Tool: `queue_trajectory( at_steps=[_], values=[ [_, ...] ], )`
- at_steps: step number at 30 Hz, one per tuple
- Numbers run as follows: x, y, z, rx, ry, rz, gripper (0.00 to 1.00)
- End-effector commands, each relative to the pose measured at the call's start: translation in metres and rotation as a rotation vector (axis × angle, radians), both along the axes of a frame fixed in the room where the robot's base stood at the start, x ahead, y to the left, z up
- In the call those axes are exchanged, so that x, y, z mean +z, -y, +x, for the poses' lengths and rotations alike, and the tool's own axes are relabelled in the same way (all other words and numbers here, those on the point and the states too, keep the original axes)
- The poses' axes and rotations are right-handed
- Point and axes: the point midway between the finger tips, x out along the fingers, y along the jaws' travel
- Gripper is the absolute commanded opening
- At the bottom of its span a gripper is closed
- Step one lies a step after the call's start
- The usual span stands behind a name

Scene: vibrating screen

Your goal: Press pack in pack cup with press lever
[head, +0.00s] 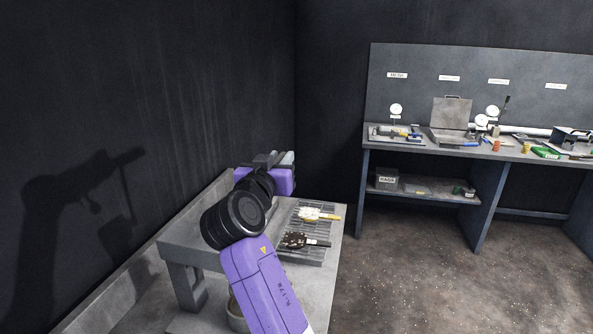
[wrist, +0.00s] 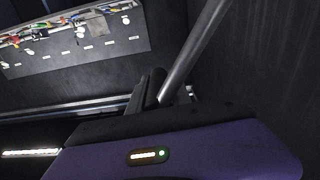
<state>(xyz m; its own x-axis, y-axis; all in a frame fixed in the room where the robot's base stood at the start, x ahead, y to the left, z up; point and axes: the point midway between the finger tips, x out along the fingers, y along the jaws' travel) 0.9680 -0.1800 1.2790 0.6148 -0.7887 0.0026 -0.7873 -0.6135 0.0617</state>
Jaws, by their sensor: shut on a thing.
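My gripper (head: 280,158) is above the back of the near low table in the head view, mostly hidden behind my wrist. In the wrist view, my gripper's dark fingers (wrist: 155,90) are shut on a grey metal bar (wrist: 196,48) that slants up to the right. It may be the press lever, but I cannot tell for sure. I cannot make out the pack or the pack cup in either view.
The near table (head: 190,245) bears a slatted rack (head: 313,228) with a light-headed brush (head: 312,214) and a dark-headed brush (head: 295,240). A dark wall rises at left. A cluttered workbench (head: 440,147) stands at the back right, with open floor before it.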

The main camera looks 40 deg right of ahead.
Motion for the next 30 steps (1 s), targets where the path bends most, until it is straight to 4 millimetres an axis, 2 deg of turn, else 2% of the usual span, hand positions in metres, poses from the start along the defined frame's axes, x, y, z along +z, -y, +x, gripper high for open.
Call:
queue_trajectory(
  at_steps=[3,9,26,27,29,30],
  values=[
    [0.006,-0.009,0.011,0.005,-0.053,-0.037,0.00],
    [0.010,-0.017,0.021,0.004,-0.106,-0.076,0.00],
    [0.011,-0.020,0.025,0.006,-0.127,-0.091,0.00],
    [0.011,-0.020,0.025,0.007,-0.128,-0.090,0.32],
    [0.011,-0.020,0.025,0.006,-0.126,-0.090,0.44],
    [0.011,-0.020,0.025,0.005,-0.126,-0.090,0.45]
  ],
)
